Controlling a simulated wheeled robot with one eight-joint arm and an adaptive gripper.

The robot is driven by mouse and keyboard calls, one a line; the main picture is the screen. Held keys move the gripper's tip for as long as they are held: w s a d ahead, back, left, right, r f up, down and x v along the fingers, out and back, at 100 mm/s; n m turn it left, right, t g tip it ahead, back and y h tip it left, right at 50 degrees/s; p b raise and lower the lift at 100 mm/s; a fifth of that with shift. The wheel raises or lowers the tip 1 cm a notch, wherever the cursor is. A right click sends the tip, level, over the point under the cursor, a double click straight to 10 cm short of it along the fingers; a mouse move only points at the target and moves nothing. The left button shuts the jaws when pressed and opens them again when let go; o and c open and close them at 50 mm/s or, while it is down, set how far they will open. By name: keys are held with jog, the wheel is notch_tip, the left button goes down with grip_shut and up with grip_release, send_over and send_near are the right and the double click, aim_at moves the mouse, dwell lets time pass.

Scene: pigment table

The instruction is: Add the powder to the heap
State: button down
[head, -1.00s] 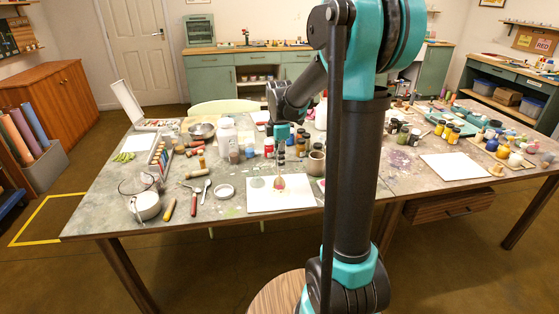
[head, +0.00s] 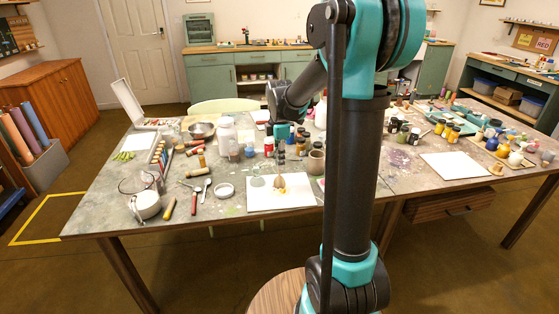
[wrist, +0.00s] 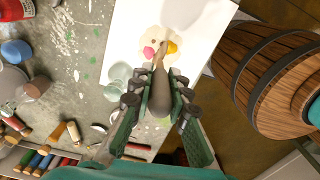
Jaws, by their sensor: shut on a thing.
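My gripper (wrist: 160,98) is shut on a slim tool that looks like a spoon (wrist: 159,78), held between its two fingers. In the head view my gripper (head: 281,142) is above the white sheet (head: 258,207), and the tool points down with its brown end (head: 279,183) low over the sheet. A pale cream heap (wrist: 156,35) lies on the sheet under the tool's tip. It shows a pink patch (wrist: 149,52) and a yellow patch (wrist: 172,47). The tool hides part of the heap. Whether the tip touches it I cannot tell.
Jars, including a red one (head: 268,147), stand behind the sheet.

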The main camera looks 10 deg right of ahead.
jog(key=shift+r, duration=3.5)
